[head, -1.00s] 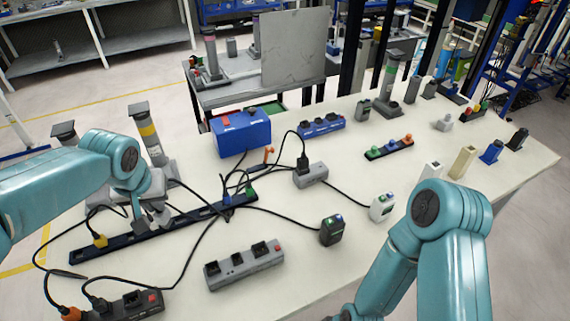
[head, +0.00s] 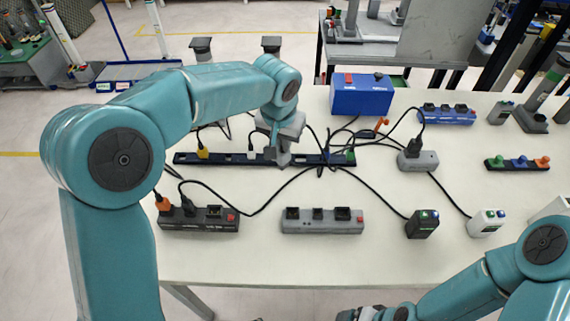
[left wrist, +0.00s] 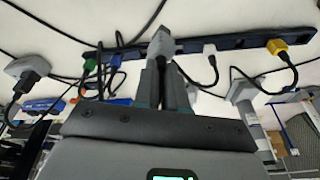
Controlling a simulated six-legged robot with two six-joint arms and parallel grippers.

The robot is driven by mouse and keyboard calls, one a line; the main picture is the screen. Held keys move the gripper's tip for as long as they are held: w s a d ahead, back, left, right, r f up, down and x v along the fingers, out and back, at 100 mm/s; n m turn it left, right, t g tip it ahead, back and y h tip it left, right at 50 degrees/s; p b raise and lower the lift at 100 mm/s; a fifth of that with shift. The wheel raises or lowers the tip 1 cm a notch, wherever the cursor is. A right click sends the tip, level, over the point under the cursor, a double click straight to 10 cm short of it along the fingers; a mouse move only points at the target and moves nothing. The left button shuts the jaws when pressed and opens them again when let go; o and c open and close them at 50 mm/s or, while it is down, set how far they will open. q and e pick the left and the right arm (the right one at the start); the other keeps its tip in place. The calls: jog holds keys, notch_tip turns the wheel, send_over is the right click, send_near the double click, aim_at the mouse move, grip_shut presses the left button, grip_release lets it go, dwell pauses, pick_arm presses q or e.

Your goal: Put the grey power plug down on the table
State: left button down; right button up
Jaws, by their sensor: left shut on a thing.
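My left gripper (head: 283,160) is over the long dark blue power strip (head: 185,158). In the left wrist view the left gripper (left wrist: 164,62) is shut on the grey power plug (left wrist: 162,42). The plug shows between the fingertips, in front of the strip (left wrist: 240,42). I cannot tell whether it touches the strip or is in a socket. In the head view the gripper hides the plug. The pale table (head: 270,260) lies beneath. My right gripper (head: 375,313) shows only partly at the bottom edge, and its jaws cannot be made out.
Yellow (left wrist: 277,47) and white (left wrist: 210,48) plugs sit along the strip. Black cords cross the table. A grey socket block (head: 322,220), a dark one (head: 200,219) and a blue box (head: 361,95) stand around it.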

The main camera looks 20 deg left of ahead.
aim_at(282, 154)
pick_arm(q)
jog(key=f, duration=0.4)
jog(key=shift+s, duration=0.2)
notch_tip(282, 154, down, 4)
jog(key=shift+f, duration=0.2)
jog(key=shift+w, duration=0.1)
jog(key=shift+f, duration=0.15)
jog(key=c, duration=1.2)
grip_release()
